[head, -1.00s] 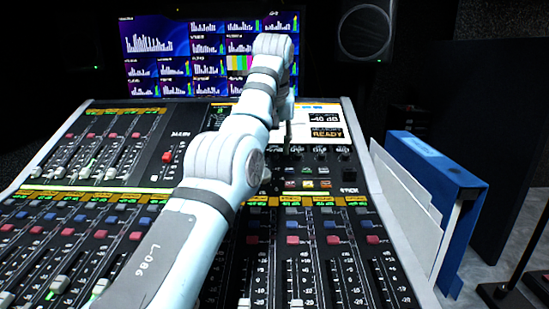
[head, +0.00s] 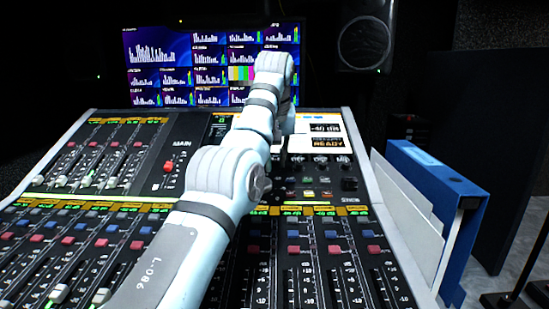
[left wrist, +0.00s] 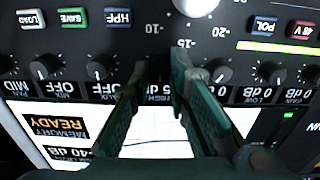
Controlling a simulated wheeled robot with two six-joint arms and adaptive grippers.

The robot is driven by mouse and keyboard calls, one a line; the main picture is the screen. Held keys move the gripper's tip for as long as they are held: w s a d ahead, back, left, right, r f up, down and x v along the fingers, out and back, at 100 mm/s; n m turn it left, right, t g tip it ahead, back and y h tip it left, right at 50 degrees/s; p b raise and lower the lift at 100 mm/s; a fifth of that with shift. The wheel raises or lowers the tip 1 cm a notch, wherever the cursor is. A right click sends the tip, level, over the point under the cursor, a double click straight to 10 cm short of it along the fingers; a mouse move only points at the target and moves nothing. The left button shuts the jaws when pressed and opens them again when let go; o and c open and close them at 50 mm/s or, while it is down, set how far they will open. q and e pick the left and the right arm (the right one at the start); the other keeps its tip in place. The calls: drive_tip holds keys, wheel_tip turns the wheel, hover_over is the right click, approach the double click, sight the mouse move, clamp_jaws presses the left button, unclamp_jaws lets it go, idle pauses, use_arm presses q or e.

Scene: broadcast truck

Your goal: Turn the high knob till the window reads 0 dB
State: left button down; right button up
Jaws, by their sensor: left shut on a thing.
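My left gripper (left wrist: 162,76) has its two green-grey fingers closed around a dark knob in the knob row of the console, in the left wrist view. Part of the HIGH label (left wrist: 158,92) shows between the fingers, and they hide most of the high knob. A pale window with black readouts (head: 326,128) sits on the panel just right of the wrist in the head view. In the upside-down wrist view one readout (left wrist: 72,153) shows 40 dB, its left end unclear. My left arm covers the gripper in the head view. My right gripper is not in view.
Neighbouring knobs (left wrist: 103,67) and (left wrist: 219,70) stand close on both sides of the fingers. Rows of faders and buttons (head: 300,250) fill the console. A blue binder (head: 440,175) stands at its right edge, and a monitor (head: 160,55) and speaker (head: 364,42) are behind.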

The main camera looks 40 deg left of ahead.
use_arm(q)
drive_tip(key=shift+n, duration=0.3)
drive_tip(key=n, duration=0.3)
drive_tip(key=shift+n+p, duration=0.3)
drive_tip(key=shift+p, duration=0.1)
drive_tip(key=shift+n, duration=0.6)
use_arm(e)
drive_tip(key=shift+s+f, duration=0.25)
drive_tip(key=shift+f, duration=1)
use_arm(q)
drive_tip(key=c, duration=1.5)
unclamp_jaws()
drive_tip(key=shift+s, duration=0.1)
drive_tip(key=shift+c, duration=0.2)
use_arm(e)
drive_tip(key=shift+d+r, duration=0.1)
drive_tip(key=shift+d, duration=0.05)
